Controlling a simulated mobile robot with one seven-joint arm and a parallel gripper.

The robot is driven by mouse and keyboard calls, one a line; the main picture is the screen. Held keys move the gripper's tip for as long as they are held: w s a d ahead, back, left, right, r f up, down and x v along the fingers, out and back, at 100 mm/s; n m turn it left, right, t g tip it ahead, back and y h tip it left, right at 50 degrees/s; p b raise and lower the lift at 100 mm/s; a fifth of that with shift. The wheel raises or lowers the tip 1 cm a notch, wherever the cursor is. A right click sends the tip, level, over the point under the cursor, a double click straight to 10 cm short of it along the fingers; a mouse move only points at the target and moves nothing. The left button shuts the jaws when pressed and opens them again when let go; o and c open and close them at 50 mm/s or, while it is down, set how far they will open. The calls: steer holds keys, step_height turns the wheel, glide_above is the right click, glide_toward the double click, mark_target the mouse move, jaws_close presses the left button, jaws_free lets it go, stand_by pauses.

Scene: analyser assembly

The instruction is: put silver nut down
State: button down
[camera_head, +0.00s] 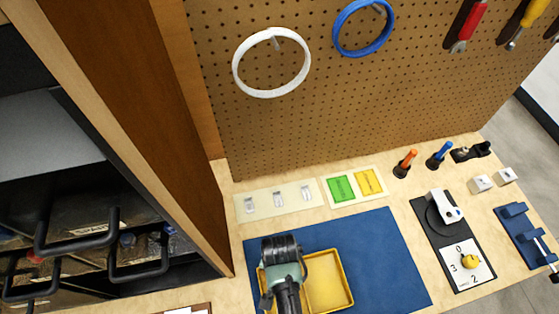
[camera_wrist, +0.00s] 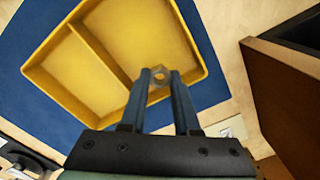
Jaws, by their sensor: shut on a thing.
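My gripper (camera_wrist: 160,85) is shut on a small nut (camera_wrist: 159,75), held between the fingertips in the wrist view. The nut looks dull silver with a yellowish tint, and its hole shows. Beyond it is a yellow tray (camera_wrist: 125,35) with a divider making two compartments. In the head view my arm covers part of the tray (camera_head: 328,283), and the nut and fingertips are hidden.
The tray lies on a blue mat (camera_head: 385,255), clear to the tray's right. Behind are a pale strip with several small pieces (camera_head: 278,198) and a green and yellow card (camera_head: 342,188). A black panel with a dial (camera_head: 466,262) stands right. A wooden cabinet (camera_head: 185,130) rises left.

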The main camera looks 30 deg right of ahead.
steer(key=shift+f, duration=1.25)
steer(key=shift+f, duration=0.2)
steer(key=c, duration=0.6)
jaws_free()
steer(key=shift+c, duration=0.2)
steer(key=shift+r, duration=0.1)
step_height(320, 180, up, 12)
steer(key=shift+r+p, duration=0.15)
steer(key=shift+p, duration=0.2)
